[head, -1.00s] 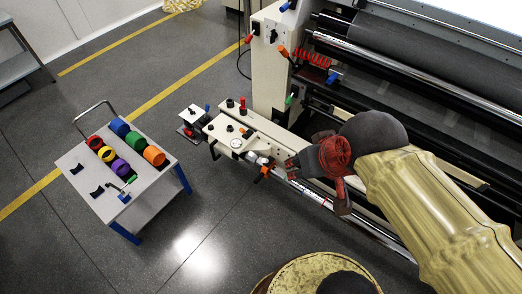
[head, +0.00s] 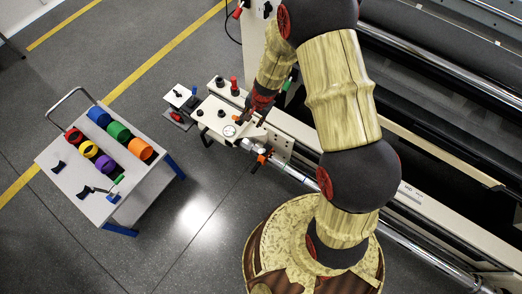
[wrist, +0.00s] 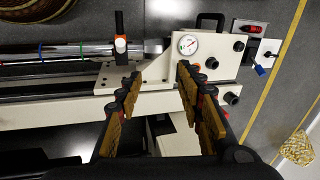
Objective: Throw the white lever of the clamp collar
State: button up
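The clamp collar (wrist: 120,45) sits on the chrome bar near its end, upper left of my gripper in the wrist view. It has orange edges, a pale whitish middle and a black arm standing up from it. In the head view the collar (head: 264,156) is a small orange and black piece. I cannot make out a separate white lever. My gripper (wrist: 158,90) is open and empty, its two fingers wide apart over the cream machine plate. In the head view my gripper (head: 251,121) is above and behind the collar, apart from it.
A round gauge (wrist: 188,44) and black knobs stand on the plate right of the collar. The chrome bar (wrist: 60,50) carries coloured rings. A cart (head: 140,205) with coloured rolls stands left in the head view. Open floor lies between cart and machine.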

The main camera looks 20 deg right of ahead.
aim_at(261, 150)
jog(key=s+d+f+m, duration=0.1)
jog(key=f, duration=0.4)
jog(key=s+f+m, duration=0.1)
jog(key=s+f, duration=0.1)
jog(key=f, duration=0.3)
jog(key=s+d+f+g+h, duration=0.1)
jog(key=f, duration=0.4)
jog(key=shift+s+d+f+m, duration=0.25)
jog(key=shift+d+f+m, duration=0.05)
jog(key=shift+m, duration=0.1)
jog(key=f+b, duration=0.1)
jog(key=f, duration=0.2)
jog(key=f+b, duration=0.2)
jog(key=f, duration=0.2)
jog(key=shift+w+a, duration=0.1)
jog(key=shift+w, duration=0.1)
jog(key=shift+w+f+b, duration=0.1)
jog(key=shift+f+b, duration=0.2)
jog(key=shift+f, duration=0.2)
grip_shut()
